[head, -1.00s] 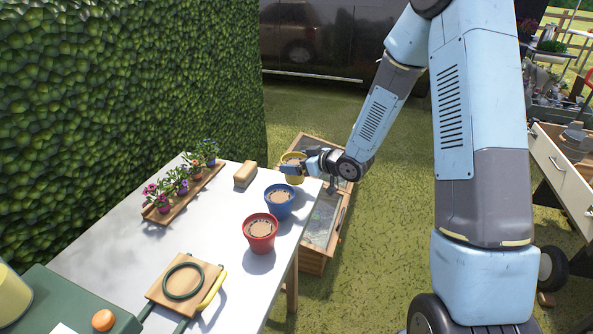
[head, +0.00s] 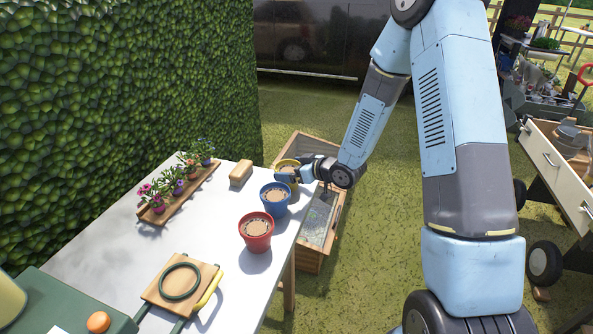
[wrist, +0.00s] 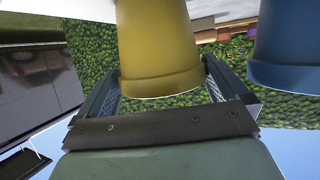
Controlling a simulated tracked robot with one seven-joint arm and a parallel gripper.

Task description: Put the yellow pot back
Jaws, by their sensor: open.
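The yellow pot (head: 288,166) stands at the far right corner of the white table (head: 215,222), partly hidden behind my gripper in the head view. In the wrist view the yellow pot (wrist: 158,45) is between the two spread fingers of my gripper (wrist: 160,88). The fingers are open, one on each side of the pot; I cannot tell whether either touches it. The blue pot (head: 275,199) stands just in front of the yellow one, and it also shows in the wrist view (wrist: 290,50).
A red pot (head: 256,232) stands nearer on the table. A tan block (head: 240,173) lies left of the yellow pot. Small flowers stand on a wooden tray (head: 192,196) at the left. A wooden board (head: 180,288) lies in front. A wooden cold frame (head: 327,235) stands beyond the right edge.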

